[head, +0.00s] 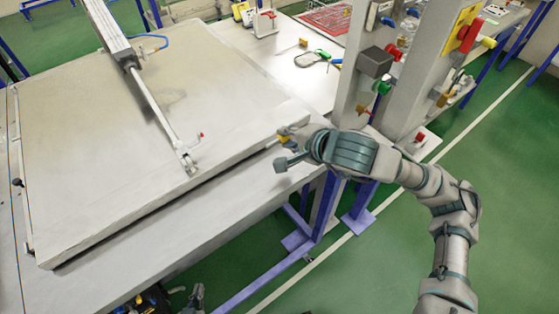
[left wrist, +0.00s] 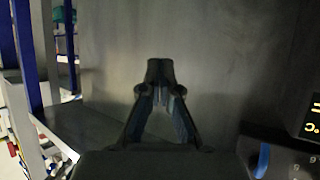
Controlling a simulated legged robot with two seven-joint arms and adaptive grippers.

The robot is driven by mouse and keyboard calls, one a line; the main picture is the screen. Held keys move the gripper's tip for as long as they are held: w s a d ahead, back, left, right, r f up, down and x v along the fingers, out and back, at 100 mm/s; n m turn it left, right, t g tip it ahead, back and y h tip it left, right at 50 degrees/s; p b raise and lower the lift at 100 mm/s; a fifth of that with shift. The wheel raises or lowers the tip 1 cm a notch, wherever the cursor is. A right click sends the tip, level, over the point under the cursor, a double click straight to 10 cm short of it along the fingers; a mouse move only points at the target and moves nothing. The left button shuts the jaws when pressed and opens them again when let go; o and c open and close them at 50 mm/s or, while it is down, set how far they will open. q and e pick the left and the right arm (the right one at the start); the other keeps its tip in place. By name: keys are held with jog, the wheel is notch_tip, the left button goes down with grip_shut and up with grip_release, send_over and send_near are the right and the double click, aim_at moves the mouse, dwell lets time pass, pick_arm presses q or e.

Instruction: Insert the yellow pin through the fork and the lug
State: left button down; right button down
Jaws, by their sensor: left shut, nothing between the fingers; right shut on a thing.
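The lug and the fork (head: 187,158) show at the lower end of a long slim rod over the grey lid; I cannot tell them clearly apart. My right gripper (head: 284,150) is near the lid's right edge, to the right of the fork and apart from it. It is shut on a small yellow piece, which looks like the yellow pin (head: 283,138); the gripper hides most of it. My left gripper (left wrist: 160,70) is shut and empty in the left wrist view, in front of a plain grey surface. In the head view only a small part shows at the bottom edge.
The large grey lid (head: 90,150) lies on the table, with a cylinder (head: 106,28) slanting over it. A grey post (head: 420,70) with coloured valves and knobs stands at the right. Loose tools (head: 312,58) lie on the table behind. Bare table lies in front of the lid.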

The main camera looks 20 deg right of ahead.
jog(key=shift+b, duration=0.45)
pick_arm(q)
jog(key=shift+w+d+r+t+h+b, duration=0.1)
jog(key=shift+w+d+r+t+h, duration=0.1)
jog(key=shift+w+r+t, duration=0.3)
jog(key=shift+w+d+r+t+h+b, duration=0.15)
jog(key=shift+w+d+r+t, duration=0.15)
jog(key=shift+r+t, duration=0.4)
jog(key=shift+w+d+r+t+h+b, duration=0.1)
jog(key=shift+w+d+r+t+h, duration=0.05)
jog(key=shift+w+r+t, duration=0.4)
pick_arm(e)
jog(key=shift+t, duration=0.3)
pick_arm(q)
jog(key=shift+s+r, duration=0.15)
